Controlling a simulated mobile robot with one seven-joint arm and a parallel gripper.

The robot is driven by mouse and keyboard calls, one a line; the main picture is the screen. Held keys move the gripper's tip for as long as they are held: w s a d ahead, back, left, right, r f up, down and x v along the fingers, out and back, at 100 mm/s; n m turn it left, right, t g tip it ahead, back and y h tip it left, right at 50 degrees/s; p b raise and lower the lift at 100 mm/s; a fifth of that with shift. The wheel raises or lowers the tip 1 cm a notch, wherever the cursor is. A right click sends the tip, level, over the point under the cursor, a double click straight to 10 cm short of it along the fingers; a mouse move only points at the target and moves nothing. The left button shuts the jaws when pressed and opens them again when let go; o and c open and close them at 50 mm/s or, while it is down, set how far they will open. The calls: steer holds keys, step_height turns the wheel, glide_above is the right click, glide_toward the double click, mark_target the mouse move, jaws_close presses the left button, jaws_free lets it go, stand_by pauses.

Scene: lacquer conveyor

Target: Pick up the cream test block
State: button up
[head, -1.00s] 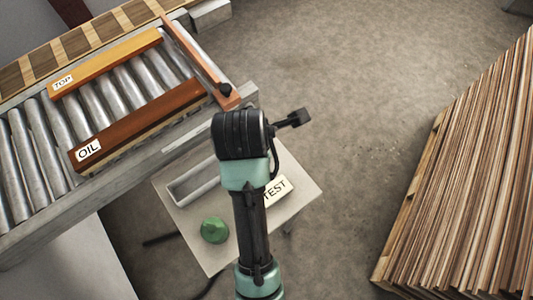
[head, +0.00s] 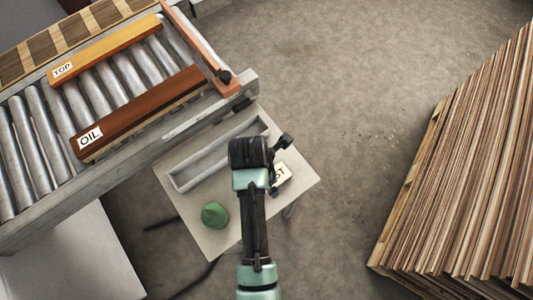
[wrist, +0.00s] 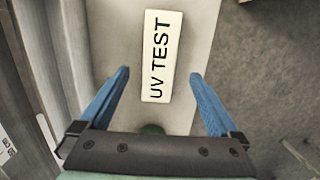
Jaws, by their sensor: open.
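The cream test block (wrist: 160,55), marked "UV TEST", lies flat on a small pale table (head: 303,182). In the head view the block (head: 283,176) is partly hidden by my arm. My gripper (wrist: 159,74) is open, its two blue fingers apart. In the wrist view the fingertips appear on either side of the block's lower half, with a gap on both sides. No contact shows. In the head view my gripper (head: 285,143) is seen from above by the block; its height above the table is hard to tell.
A green lump (head: 214,215) and an empty grey tray (head: 205,163) share the small table. A roller conveyor (head: 38,130) at left carries an "OIL" board (head: 145,110) and a "TOP" board (head: 108,50). Stacked wood sheets (head: 460,180) stand right. Floor between is clear.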

steer(key=f, duration=0.4)
steer(key=shift+w+d, duration=0.25)
steer(key=shift+w, duration=0.05)
steer(key=c, duration=1.5)
